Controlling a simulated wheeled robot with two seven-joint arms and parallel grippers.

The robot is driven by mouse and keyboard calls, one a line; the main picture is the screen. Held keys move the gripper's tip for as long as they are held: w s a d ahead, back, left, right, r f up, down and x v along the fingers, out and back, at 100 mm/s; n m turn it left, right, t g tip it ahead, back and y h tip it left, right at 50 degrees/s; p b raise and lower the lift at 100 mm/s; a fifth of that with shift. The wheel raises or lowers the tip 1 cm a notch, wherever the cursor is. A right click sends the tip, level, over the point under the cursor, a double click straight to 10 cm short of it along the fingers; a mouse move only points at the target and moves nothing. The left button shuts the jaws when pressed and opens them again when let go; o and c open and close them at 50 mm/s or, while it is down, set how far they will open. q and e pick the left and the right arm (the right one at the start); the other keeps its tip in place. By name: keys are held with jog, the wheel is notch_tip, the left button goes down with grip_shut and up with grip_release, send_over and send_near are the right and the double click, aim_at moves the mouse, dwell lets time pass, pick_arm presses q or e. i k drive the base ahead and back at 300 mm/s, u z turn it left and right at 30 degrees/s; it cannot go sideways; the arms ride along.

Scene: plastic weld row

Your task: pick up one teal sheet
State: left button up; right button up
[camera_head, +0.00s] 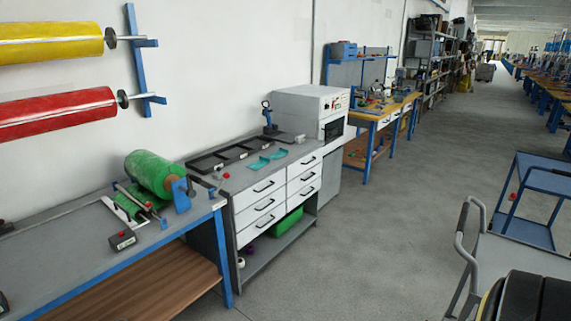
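Two small teal sheets lie on the grey top of the drawer cabinet. One teal sheet (257,164) is on the left, and the other teal sheet (274,155) is to its right, close beside it. Both look slightly curled, and they lie in front of a row of dark trays (231,153). Neither of my grippers is in view.
The white drawer cabinet (262,203) stands between a blue-framed bench with a green roll (150,172) and a white machine (311,107). A blue cart (540,190) and a grey-handled trolley (467,240) stand at right. The grey floor (385,215) between is clear.

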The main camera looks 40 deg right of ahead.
aim_at(263, 162)
jog(key=z, duration=1.15)
jog(key=i, duration=1.15)
jog(key=z, duration=0.9)
jog(key=i, duration=1.95)
jog(key=u, duration=1.35)
jog(key=i, duration=0.85)
jog(key=u, duration=0.85)
